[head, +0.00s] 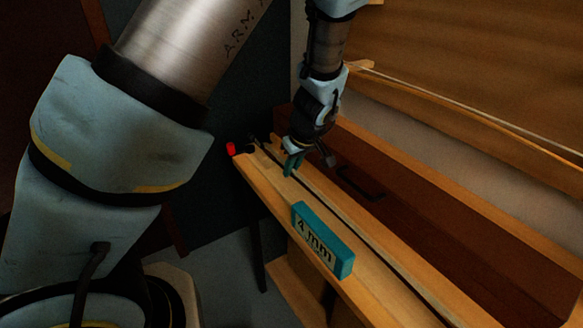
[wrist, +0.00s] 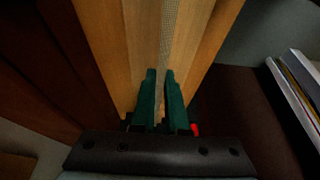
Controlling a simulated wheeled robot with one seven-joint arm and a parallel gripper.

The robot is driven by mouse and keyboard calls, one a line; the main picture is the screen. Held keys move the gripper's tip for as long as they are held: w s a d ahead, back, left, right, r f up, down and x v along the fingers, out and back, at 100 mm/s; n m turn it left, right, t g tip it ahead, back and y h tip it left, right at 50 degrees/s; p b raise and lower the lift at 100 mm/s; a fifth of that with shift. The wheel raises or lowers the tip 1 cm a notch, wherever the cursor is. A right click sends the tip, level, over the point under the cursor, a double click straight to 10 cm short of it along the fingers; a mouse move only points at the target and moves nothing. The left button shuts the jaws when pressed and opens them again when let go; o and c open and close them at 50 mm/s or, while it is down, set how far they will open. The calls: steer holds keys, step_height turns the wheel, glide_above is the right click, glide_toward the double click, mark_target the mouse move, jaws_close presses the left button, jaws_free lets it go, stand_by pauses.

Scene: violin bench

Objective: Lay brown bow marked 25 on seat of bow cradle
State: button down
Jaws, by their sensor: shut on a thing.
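My gripper (head: 291,165) has green fingers and is low over the far left end of a long wooden bench. In the wrist view its fingers (wrist: 160,100) stand close together with a narrow gap, shut on a thin piece that is mostly hidden. I take it for the brown bow, but no number 25 shows. A dark line with a pale strip (head: 385,262) runs along the bench from the gripper toward the lower right; I cannot tell how much of it is bow. A pale strip (wrist: 172,35) also runs away from the fingers in the wrist view. I cannot make out the bow cradle's seat.
A dark trough with a black handle (head: 360,184) lies behind. A wooden rail (head: 470,112) crosses at right.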

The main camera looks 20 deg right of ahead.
steer(key=shift+f, duration=0.1)
steer(key=c, duration=0.8)
jaws_free()
steer(key=shift+c, duration=0.2)
steer(key=a+b+v, duration=0.1)
steer(key=b+v, duration=0.1)
steer(key=v, duration=0.9)
steer(key=a+m+g+h, duration=0.1)
steer(key=a+m+g, duration=0.1)
steer(key=a, duration=2.8)
steer(key=shift+f+m+g, duration=0.3)
steer(key=shift+m+g, duration=0.1)
steer(key=shift+m, duration=0.3)
